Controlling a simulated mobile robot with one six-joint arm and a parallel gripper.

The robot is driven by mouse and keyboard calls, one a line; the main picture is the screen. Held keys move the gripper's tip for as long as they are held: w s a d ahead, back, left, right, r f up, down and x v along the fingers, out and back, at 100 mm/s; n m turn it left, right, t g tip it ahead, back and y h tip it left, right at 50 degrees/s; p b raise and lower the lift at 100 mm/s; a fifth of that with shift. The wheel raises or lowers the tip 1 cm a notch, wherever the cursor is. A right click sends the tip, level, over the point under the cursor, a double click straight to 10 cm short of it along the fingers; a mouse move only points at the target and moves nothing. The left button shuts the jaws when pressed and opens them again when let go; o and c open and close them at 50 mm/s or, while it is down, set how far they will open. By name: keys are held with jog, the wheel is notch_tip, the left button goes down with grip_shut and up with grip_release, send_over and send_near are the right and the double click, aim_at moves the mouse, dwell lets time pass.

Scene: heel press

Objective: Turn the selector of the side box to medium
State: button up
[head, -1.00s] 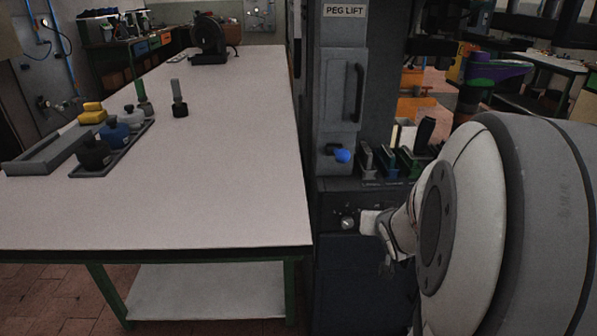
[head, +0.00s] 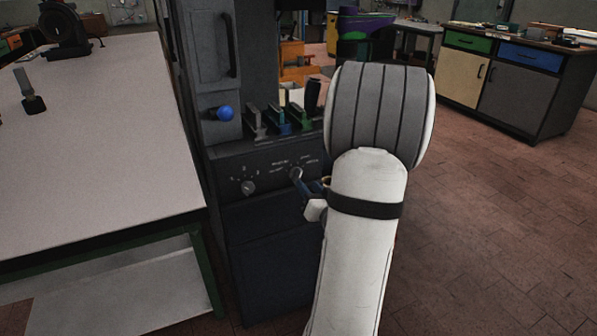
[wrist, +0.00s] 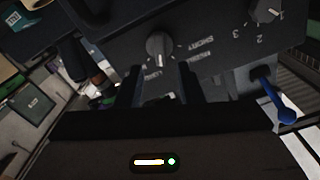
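The dark side box (head: 265,158) stands at the end of the workbench. Its front panel carries the selector (head: 296,173), a small grey knob with printed words around it, and a second knob (head: 248,187) with numbers. In the wrist view the selector (wrist: 160,47) lies just beyond my fingertips, roughly centred between them; the lettering is inverted and too blurred to read surely, and I cannot tell which word its pointer marks. My gripper (wrist: 160,78) is open, its two dark fingers apart with nothing between them. In the head view my gripper (head: 313,188) is partly hidden by my arm.
A blue ball-ended lever (head: 225,113) sticks out above the panel, left of the selector; it also shows in the wrist view (wrist: 285,116). Slotted holders (head: 280,122) stand on the box top. The white workbench (head: 100,150) is at left. Open floor (head: 480,210) lies right.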

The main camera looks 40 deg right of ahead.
aim_at(300, 176)
jog(key=shift+w+r+p, duration=0.25)
jog(key=shift+w+p, duration=0.1)
jog(key=shift+p, duration=0.15)
jog(key=x, duration=0.3)
jog(key=shift+w+f+b, duration=0.3)
jog(key=shift+w+b, duration=0.05)
jog(key=shift+w, duration=0.05)
jog(key=shift+x, duration=0.8)
jog(key=shift+d, duration=0.1)
